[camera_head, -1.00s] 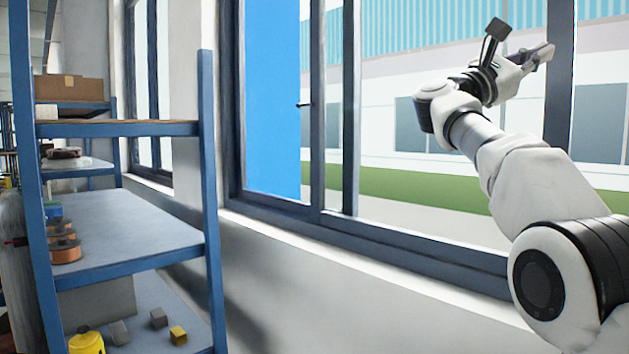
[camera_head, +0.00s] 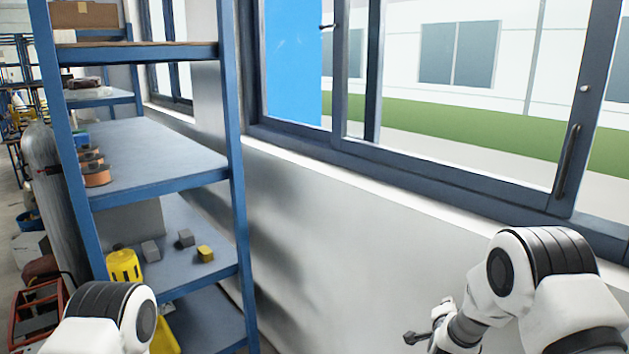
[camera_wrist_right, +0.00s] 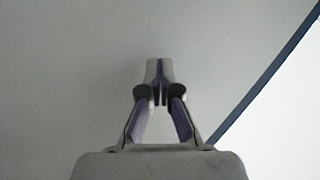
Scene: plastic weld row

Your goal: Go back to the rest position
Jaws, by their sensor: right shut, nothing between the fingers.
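My right gripper (camera_head: 446,304) shows small in the head view, low in front of the pale wall under the window, with nothing seen in it. In the right wrist view its two fingers (camera_wrist_right: 159,72) are together and empty, with a plain grey surface behind them. My right arm is folded at the lower right of the head view. One link of my left arm shows at the lower left edge; its gripper is out of view.
A blue shelf rack (camera_head: 230,130) stands at left, holding orange spools (camera_head: 97,175), a yellow container (camera_head: 123,265) and small blocks (camera_head: 205,253). A window frame (camera_head: 400,175) runs along the wall (camera_head: 330,240). A red crate (camera_head: 37,312) stands at far left.

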